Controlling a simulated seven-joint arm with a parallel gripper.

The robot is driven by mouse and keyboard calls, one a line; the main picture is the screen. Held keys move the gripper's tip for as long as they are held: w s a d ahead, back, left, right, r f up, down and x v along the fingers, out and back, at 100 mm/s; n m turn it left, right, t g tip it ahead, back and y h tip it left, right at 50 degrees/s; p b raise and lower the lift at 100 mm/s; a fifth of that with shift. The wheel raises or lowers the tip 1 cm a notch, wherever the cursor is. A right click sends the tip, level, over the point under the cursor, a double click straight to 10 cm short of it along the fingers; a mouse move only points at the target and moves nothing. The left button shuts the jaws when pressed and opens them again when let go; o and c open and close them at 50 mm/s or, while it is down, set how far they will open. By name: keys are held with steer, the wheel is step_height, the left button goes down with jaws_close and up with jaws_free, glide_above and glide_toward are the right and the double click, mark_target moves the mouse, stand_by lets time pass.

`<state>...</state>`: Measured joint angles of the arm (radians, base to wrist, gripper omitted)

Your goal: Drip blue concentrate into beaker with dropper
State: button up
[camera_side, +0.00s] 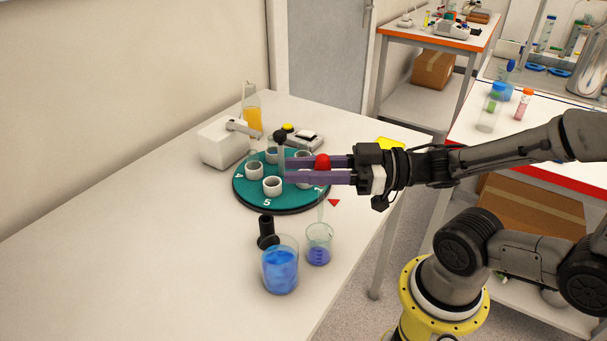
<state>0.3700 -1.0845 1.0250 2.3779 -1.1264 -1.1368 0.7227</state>
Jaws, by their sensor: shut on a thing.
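My gripper (289,170), with long purple fingers, is shut on a dropper by its red bulb (322,162). The dropper's thin clear stem (320,207) hangs down below the fingers toward a small glass beaker (319,244). The small beaker holds a little dark blue liquid. I cannot tell whether the stem tip is inside its rim or whether the stem holds liquid. A larger glass beaker (280,265) with bright blue liquid stands just left and in front of the small one. The finger tips reach over the turntable.
A teal turntable (243,190) with several white cups and numbers sits behind the beakers, partly covered by my fingers. A black stand (266,231) is beside the large beaker. A white device (223,143) and a vessel of orange liquid (252,112) stand behind. The table's left is clear.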

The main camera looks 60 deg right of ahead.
steer(key=shift+r, duration=1.3)
steer(key=w+d+r+m+t+h, duration=0.2)
steer(key=w+d+r+m+h, duration=0.1)
steer(key=w+d+h, duration=0.1)
steer(key=s+a+f+n+g+y, duration=0.1)
steer(key=a+f+n+g+y, duration=0.2)
steer(key=a, duration=1)
step_height(320, 180, down, 11)
steer(key=t+y, duration=0.1)
steer(key=shift+d, duration=0.3)
steer(key=shift+f, duration=0.15)
